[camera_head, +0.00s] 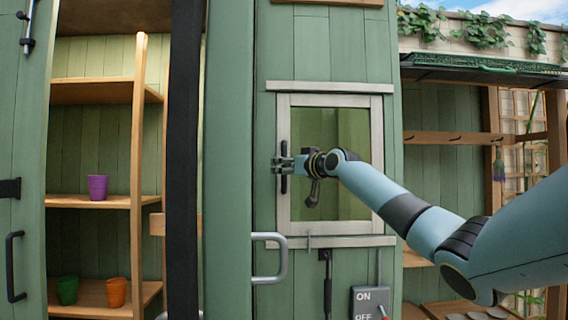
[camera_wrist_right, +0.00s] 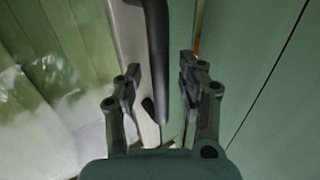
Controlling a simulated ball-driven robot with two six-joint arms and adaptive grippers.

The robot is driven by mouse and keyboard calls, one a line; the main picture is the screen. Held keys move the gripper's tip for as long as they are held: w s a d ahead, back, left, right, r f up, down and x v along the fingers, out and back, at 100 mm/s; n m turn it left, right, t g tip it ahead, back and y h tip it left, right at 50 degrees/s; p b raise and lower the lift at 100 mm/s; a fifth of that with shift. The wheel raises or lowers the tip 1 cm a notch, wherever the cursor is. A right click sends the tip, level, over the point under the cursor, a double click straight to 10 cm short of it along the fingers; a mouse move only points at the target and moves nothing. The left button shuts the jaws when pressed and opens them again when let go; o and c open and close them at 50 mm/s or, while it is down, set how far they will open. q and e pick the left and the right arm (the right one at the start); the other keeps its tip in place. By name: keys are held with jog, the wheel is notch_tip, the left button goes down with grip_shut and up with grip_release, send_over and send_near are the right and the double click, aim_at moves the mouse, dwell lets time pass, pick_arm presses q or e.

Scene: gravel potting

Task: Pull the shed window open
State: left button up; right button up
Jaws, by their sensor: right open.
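The shed window (camera_head: 330,100) has a pale grey frame around a greenish pane and is set in the green plank wall. Its upright black handle (camera_head: 284,184) is on the left side of the frame. My right gripper (camera_head: 281,165) is at this handle, with its fingers around the handle's middle. In the right wrist view, the black handle (camera_wrist_right: 159,62) runs between the two open fingers (camera_wrist_right: 160,82), with space visible on both sides. I cannot tell whether the window is slightly ajar. My left gripper is not in view.
A grey bar handle (camera_head: 283,262) sticks out below the window at the left. An ON/OFF switch box (camera_head: 368,301) is lower right. Open shelves at left hold a purple pot (camera_head: 97,188), a green pot (camera_head: 67,290) and an orange pot (camera_head: 116,292).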

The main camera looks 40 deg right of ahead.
jog(key=shift+w, duration=0.2)
grip_shut()
